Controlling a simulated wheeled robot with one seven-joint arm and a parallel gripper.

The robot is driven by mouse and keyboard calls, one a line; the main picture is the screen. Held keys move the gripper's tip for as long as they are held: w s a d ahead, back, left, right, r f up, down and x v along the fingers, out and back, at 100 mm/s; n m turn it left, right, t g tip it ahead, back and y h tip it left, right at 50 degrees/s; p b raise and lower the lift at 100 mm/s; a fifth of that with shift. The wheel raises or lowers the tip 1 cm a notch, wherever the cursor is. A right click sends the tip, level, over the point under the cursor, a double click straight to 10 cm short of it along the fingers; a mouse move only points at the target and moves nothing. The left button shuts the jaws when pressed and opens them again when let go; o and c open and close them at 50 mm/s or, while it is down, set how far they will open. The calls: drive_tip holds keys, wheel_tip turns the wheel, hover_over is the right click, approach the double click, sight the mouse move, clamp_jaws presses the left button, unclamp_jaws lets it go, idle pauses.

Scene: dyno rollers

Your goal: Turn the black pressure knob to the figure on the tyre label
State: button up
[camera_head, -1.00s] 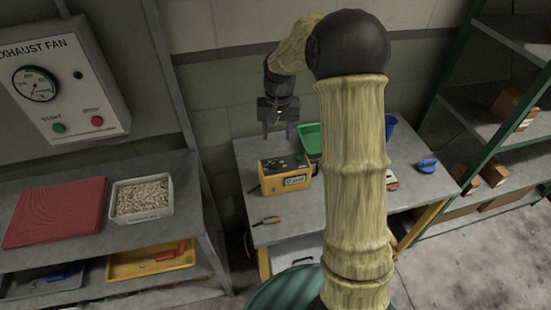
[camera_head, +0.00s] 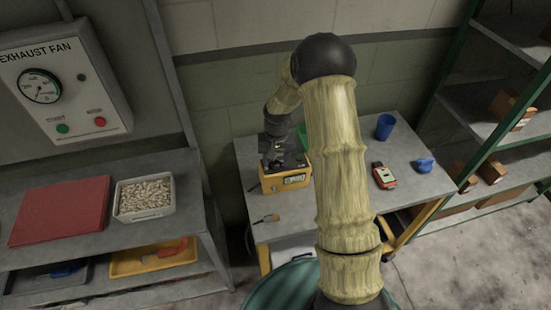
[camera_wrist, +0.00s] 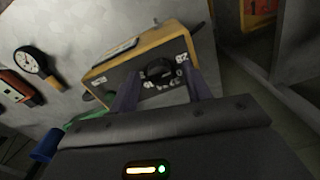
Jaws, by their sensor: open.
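The black knob (camera_wrist: 158,71) is on the dark panel of a yellow box (camera_wrist: 178,38), with white figures around it. The box also shows in the head view (camera_head: 285,184), standing on the grey table, with a pale plate on its front. My gripper (camera_wrist: 162,78) is open, its two fingers on either side of the knob in the wrist view. I cannot tell whether they touch it. In the head view my gripper (camera_head: 284,160) is over the box and hides much of its top.
A blue cup (camera_head: 385,126), a red-and-dark device (camera_head: 384,176) and a blue object (camera_head: 425,165) stand to the right. A small tool (camera_head: 266,218) lies in front of the box. Shelving (camera_head: 470,150) borders the right.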

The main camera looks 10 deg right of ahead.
drive_tip(key=shift+c, duration=0.2)
drive_tip(key=c, duration=1)
drive_tip(key=shift+o, duration=0.2)
drive_tip(key=shift+m, duration=0.4)
drive_tip(key=shift+m+b, duration=0.55)
drive_tip(key=shift+m, duration=0.65)
drive_tip(key=m, duration=0.7)
drive_tip(key=shift+m+p, duration=0.5)
drive_tip(key=shift+m, duration=1.5)
